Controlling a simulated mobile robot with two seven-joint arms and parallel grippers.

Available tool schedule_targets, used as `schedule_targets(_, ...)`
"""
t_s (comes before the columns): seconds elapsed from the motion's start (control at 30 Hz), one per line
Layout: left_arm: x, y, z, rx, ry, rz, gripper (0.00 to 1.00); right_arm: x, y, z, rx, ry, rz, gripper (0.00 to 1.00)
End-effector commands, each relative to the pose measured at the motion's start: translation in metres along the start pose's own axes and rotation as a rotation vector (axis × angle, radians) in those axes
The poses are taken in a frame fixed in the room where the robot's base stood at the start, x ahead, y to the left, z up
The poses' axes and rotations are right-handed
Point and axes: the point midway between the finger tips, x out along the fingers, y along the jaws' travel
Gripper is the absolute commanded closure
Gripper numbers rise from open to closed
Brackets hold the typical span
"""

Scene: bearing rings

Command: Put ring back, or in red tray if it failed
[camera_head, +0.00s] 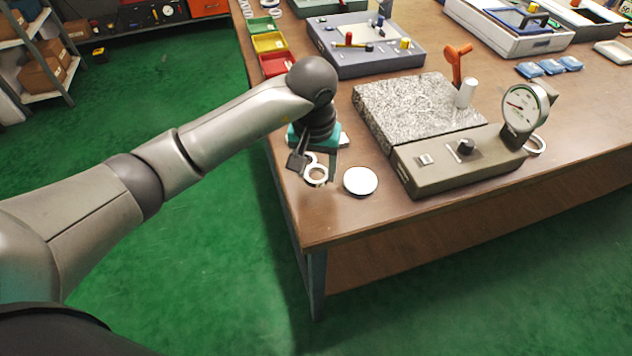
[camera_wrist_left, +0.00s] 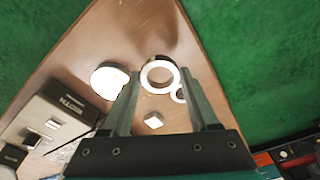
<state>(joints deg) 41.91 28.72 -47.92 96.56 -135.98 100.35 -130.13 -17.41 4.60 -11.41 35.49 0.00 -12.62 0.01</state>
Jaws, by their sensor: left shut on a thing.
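My left gripper (camera_head: 317,172) is over the near left corner of the table. It is shut on a pale metal ring (camera_head: 316,175), which also shows between the fingertips in the left wrist view (camera_wrist_left: 160,75). A smaller ring-like shape (camera_wrist_left: 178,95) shows just beside the held ring; I cannot tell what it belongs to. The red tray (camera_head: 273,64) is at the table's left edge, behind my left arm and partly hidden by it. Several pale rings (camera_head: 246,8) lie at the far left of the table. My right gripper is not in view.
A white disc (camera_head: 360,181) lies right of the held ring. A granite plate (camera_head: 415,105) and a grey device with a dial gauge (camera_head: 523,108) stand further right, with another ring (camera_head: 536,144) beside it. Yellow (camera_head: 269,42) and green (camera_head: 262,25) trays are behind the red one.

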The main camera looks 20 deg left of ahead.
Motion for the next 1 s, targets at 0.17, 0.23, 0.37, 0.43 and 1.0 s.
schedule_targets(0.17,0.021,0.001,0.004,-0.002,-0.003,0.001,1.00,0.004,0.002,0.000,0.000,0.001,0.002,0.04)
schedule_targets(0.23,0.033,0.000,0.005,-0.003,-0.005,0.001,1.00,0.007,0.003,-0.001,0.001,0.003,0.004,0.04)
schedule_targets(0.37,0.043,0.000,0.006,0.000,-0.001,0.001,1.00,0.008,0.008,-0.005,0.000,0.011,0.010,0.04)
schedule_targets(0.43,0.042,0.000,0.005,0.000,0.000,0.001,1.00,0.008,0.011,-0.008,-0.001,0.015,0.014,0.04)
schedule_targets(1.0,0.044,0.000,0.006,-0.001,0.000,-0.001,0.10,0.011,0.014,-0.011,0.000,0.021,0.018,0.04)
